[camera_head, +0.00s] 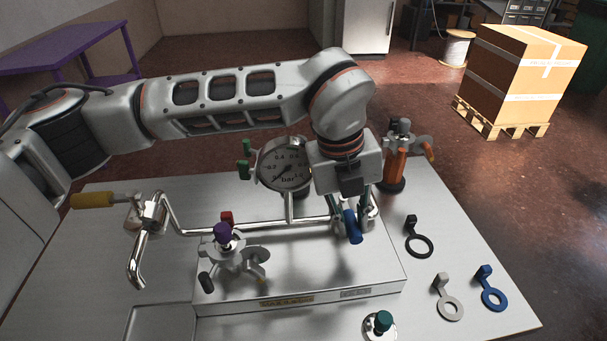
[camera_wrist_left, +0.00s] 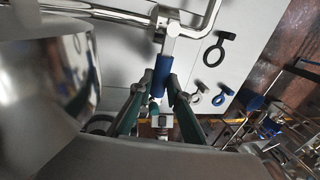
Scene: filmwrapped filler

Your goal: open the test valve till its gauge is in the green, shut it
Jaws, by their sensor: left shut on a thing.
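A round pressure gauge (camera_head: 285,163) marked in bar stands on a stem above a chrome pipe (camera_head: 275,227). Its dial faces me, but I cannot tell the needle's exact reading or see a green band clearly. My left gripper (camera_head: 349,215) reaches down at the pipe's right end and is shut on a blue valve handle (camera_head: 354,229). In the left wrist view the handle (camera_wrist_left: 163,76) lies between the teal-edged fingers (camera_wrist_left: 157,98). The gripper hides part of the valve body and the gauge's right edge. My right gripper is not in view.
A yellow-handled lever (camera_head: 92,200) is at the pipe's left end. A purple-topped fitting (camera_head: 223,235) sits in front of the pipe. An orange-bodied fitting (camera_head: 397,167) stands behind right. Black (camera_head: 419,244), grey (camera_head: 448,309) and blue (camera_head: 491,297) ring tags lie on the right.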

